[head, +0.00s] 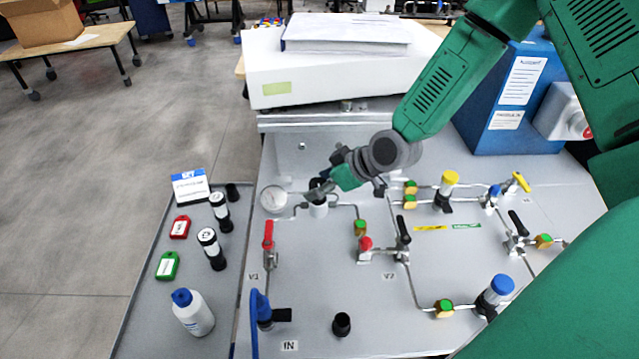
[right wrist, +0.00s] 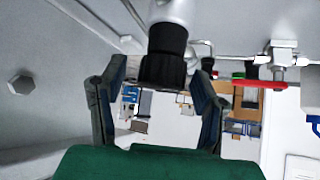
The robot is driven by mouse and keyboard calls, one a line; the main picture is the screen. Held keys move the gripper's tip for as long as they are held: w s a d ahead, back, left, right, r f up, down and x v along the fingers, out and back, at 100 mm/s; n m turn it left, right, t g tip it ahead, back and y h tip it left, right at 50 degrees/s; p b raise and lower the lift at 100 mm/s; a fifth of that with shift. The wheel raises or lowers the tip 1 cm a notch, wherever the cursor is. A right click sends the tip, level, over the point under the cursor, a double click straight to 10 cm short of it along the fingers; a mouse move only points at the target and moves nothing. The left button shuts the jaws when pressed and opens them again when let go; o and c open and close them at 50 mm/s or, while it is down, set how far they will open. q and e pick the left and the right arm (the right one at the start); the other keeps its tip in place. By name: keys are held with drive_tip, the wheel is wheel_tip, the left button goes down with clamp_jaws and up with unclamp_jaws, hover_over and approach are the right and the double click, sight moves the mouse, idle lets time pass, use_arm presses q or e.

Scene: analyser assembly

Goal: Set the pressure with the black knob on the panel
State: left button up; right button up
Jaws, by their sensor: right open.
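The black knob (right wrist: 163,66) is in the right wrist view, on the end of a silver cylindrical body (right wrist: 172,11). In the head view this regulator body (head: 318,208) stands on the grey panel (head: 310,290), right of a round gauge (head: 273,198); its black top is partly hidden by my gripper. My right gripper (head: 325,190) is at the knob. In the right wrist view my right gripper (right wrist: 158,90) is open, one finger on each side of the knob, with gaps visible on both sides. My left gripper is not in view.
A red-handled valve (head: 268,236) stands just below the regulator in the head view. Pipes and a black-handled valve (head: 403,232) lie to the right. A white box (head: 350,70) with papers is behind. A side tray (head: 190,325) holds a bottle (head: 193,313) and tags.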

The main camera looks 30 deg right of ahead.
drive_tip(key=c, duration=1.1)
drive_tip(key=shift+a+m+t+h+p, duration=0.1)
drive_tip(key=shift+m+t+h+p, duration=0.2)
drive_tip(key=shift+m+h, duration=0.4)
drive_tip(key=shift+c, duration=0.2)
drive_tip(key=shift+m+h, duration=0.4)
drive_tip(key=shift+m, duration=0.5)
drive_tip(key=o, duration=1.1)
drive_tip(key=shift+o, duration=0.2)
drive_tip(key=v, duration=1.1)
drive_tip(key=shift+s+d+r, duration=0.15)
drive_tip(key=shift+s+d, duration=0.1)
drive_tip(key=shift+s, duration=0.15)
